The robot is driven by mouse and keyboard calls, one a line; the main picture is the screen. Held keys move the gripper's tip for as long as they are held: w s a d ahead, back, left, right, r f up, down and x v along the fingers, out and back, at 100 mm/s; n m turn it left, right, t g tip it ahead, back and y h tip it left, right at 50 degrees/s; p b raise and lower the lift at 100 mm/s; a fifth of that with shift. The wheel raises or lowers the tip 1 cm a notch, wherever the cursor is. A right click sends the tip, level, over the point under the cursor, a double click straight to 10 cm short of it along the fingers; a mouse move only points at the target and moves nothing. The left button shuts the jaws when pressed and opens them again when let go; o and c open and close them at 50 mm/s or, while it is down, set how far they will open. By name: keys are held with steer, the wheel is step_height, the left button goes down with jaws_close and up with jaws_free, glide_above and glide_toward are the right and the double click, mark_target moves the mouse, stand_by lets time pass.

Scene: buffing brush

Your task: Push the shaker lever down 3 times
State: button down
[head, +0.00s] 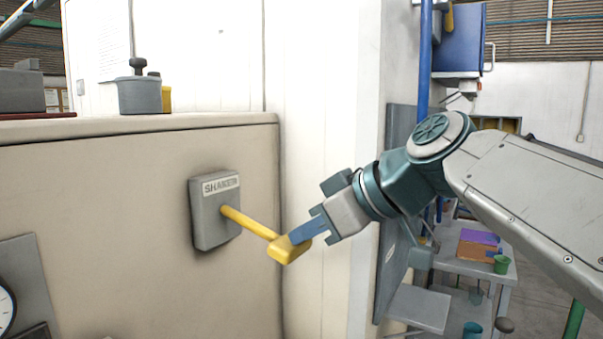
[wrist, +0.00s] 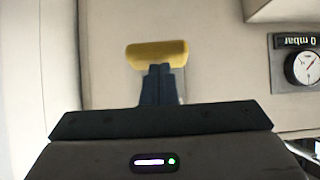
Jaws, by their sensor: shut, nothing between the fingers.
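The shaker lever (head: 250,224) is a yellow rod with a block-shaped handle (head: 284,250). It sticks out from a grey box (head: 207,222) labelled SHAKER on the beige cabinet front, and slopes down toward its handle. My gripper (head: 296,238) is shut, with its blue fingertips at the top of the handle; they seem to touch it, though I cannot be sure. In the wrist view the yellow handle (wrist: 157,54) lies just beyond the shut dark fingers (wrist: 158,70). The rod is hidden there.
A gauge (wrist: 303,67) marked mbar is on the cabinet front. A grey pot (head: 139,95) stands on the cabinet top (head: 200,122). A white wall panel (head: 325,110) is right of the cabinet. A grey bench (head: 470,268) with small items stands further right, behind my arm.

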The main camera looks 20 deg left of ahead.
steer(key=shift+f, duration=0.55)
steer(key=a+r+p+v, duration=0.1)
steer(key=r+p+v, duration=0.1)
steer(key=v, duration=1.1)
steer(key=shift+r, duration=0.25)
steer(key=shift+w, duration=0.1)
stand_by(1.6)
